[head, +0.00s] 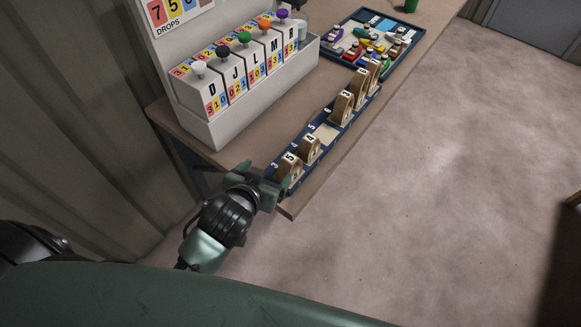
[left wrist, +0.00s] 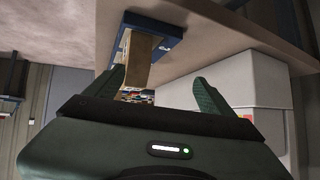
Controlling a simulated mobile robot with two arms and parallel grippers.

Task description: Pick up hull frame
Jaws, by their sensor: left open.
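Several tan wooden hull frames with number tags stand upright in a long blue rack (head: 322,158) along the table's front edge. The nearest hull frame (head: 289,172), tagged 5, is at the rack's near end. Behind it stands a frame tagged 4 (head: 310,148), then a bare pale slot, then more frames, one tagged 3 (head: 342,108). My left gripper (head: 264,184) is open and empty beside the rack's near end. In the left wrist view a tan frame (left wrist: 138,62) shows ahead of the open fingers (left wrist: 160,80), nearer the left finger. My right gripper is out of view.
A grey box with numbered cards and coloured knobs (head: 240,85) stands left of the rack. A blue tray of small coloured boat-like pieces (head: 352,62) lies behind it. A green cup (head: 411,5) is farther back. The floor right of the table is clear.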

